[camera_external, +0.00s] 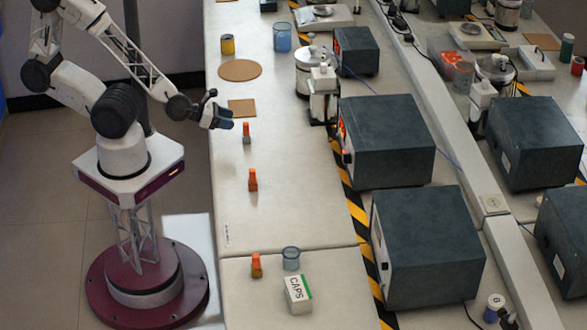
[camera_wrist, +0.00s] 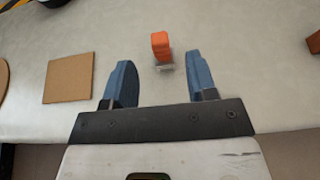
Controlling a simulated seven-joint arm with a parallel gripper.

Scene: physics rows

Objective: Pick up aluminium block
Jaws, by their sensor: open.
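A small block with an orange top and a grey, metal-looking base (camera_external: 246,133) stands on the pale bench; the grey base fits aluminium. In the wrist view this block (camera_wrist: 161,47) lies ahead, roughly centred between my fingers and around the level of their tips. My gripper (camera_external: 229,117) is open and empty, with blue fingers, above the bench and just left of the block in the external view. It also shows in the wrist view (camera_wrist: 159,62).
A square brown mat (camera_external: 242,107) and a round one (camera_external: 240,70) lie beyond the block. A yellow can (camera_external: 228,44) stands behind them. A white instrument (camera_external: 321,97) and dark boxes (camera_external: 388,142) line the right.

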